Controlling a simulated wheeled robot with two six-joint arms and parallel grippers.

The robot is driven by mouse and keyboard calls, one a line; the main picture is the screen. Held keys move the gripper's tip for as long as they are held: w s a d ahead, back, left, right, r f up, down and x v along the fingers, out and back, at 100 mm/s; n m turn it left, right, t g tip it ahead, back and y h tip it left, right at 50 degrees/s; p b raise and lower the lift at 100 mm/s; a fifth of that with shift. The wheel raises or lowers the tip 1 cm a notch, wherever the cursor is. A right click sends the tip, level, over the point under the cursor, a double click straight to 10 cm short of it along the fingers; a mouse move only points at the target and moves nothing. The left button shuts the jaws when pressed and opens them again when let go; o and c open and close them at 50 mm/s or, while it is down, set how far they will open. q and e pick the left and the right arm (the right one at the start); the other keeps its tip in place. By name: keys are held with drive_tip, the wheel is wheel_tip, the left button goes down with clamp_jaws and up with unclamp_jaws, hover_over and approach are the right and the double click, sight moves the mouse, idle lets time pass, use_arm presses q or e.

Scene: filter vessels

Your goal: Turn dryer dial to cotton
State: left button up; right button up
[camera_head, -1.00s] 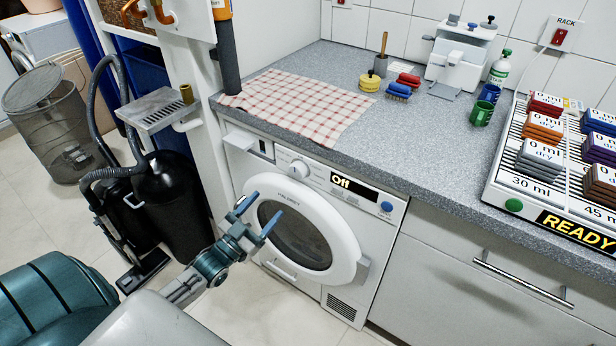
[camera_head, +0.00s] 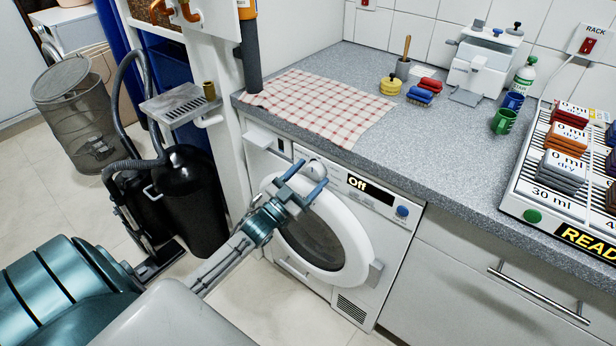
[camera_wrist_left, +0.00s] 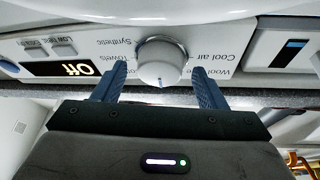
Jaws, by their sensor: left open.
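The white dryer (camera_head: 392,232) stands under the counter, its round door shut. Its display (camera_head: 370,190) reads "Off", also upside down in the left wrist view (camera_wrist_left: 60,69). The white dial (camera_wrist_left: 160,64) shows there, its short mark toward the picture's bottom. Upside-down labels "Synthetic", "Towels", "Wool" and "Cool air" surround it; no cotton label is readable. My left gripper (camera_head: 305,178) is open at the dryer's panel, partly covering the dial in the head view. In the wrist view its blue fingers (camera_wrist_left: 160,70) lie either side of the dial, with visible gaps.
The grey counter (camera_head: 425,150) runs above the dryer, with a checked cloth (camera_head: 325,105) near its edge. A black vacuum cleaner (camera_head: 190,195) stands left of the dryer. A drawer handle (camera_head: 540,293) sticks out at the right.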

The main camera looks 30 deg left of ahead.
use_arm(q)
drive_tip(key=c, duration=1)
drive_tip(key=shift+m, duration=0.4)
use_arm(e)
drive_tip(key=shift+r, duration=0.1)
use_arm(q)
drive_tip(key=m+g+h, duration=0.1)
drive_tip(key=m+h, duration=0.1)
drive_tip(key=m, duration=0.1)
drive_tip(key=shift+a+r+m, duration=0.1)
drive_tip(key=shift+m, duration=0.3)
drive_tip(key=shift+m+g, duration=0.3)
drive_tip(key=shift+m, duration=0.2)
drive_tip(key=m+g+p, duration=0.1)
drive_tip(key=m, duration=0.1)
drive_tip(key=m+h+p, duration=0.1)
drive_tip(key=m, duration=0.2)
drive_tip(key=shift+r+g+h, duration=0.1)
drive_tip(key=shift+g+h, duration=0.2)
drive_tip(key=shift+g, duration=0.1)
drive_tip(key=shift+m, duration=0.5)
use_arm(e)
drive_tip(key=s+f, duration=0.3)
drive_tip(key=f, duration=0.4)
drive_tip(key=shift+s+d, duration=0.2)
drive_tip(key=shift+d, duration=0.05)
drive_tip(key=shift+f, duration=0.1)
